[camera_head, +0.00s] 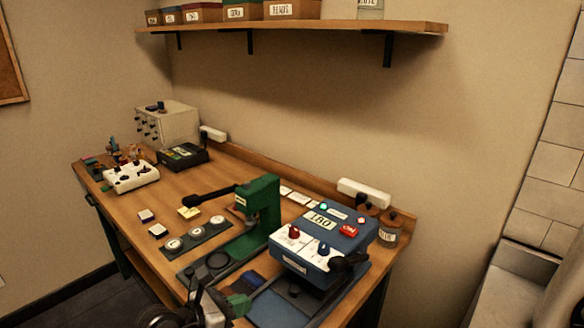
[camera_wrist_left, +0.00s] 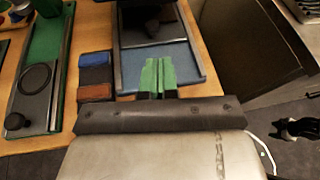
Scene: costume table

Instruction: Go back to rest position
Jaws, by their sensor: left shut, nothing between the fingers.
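My left gripper (camera_head: 239,303) is at the bottom of the head view, at the table's front edge. In the left wrist view its green fingertips (camera_wrist_left: 157,73) are together with nothing between them. They appear over the front of a blue tray (camera_wrist_left: 185,82) with a dark block on it; I cannot tell whether they touch it. Small blue, black and brown blocks (camera_wrist_left: 95,75) lie left of the fingers, apart from them. My right gripper is in neither view.
A green press (camera_head: 262,212) and a blue control box (camera_head: 322,240) stand close by on the wooden table (camera_head: 130,208). A shelf (camera_head: 300,28) with boxes hangs above. A grey bench (camera_head: 510,285) is at the right. Dark floor lies before the table.

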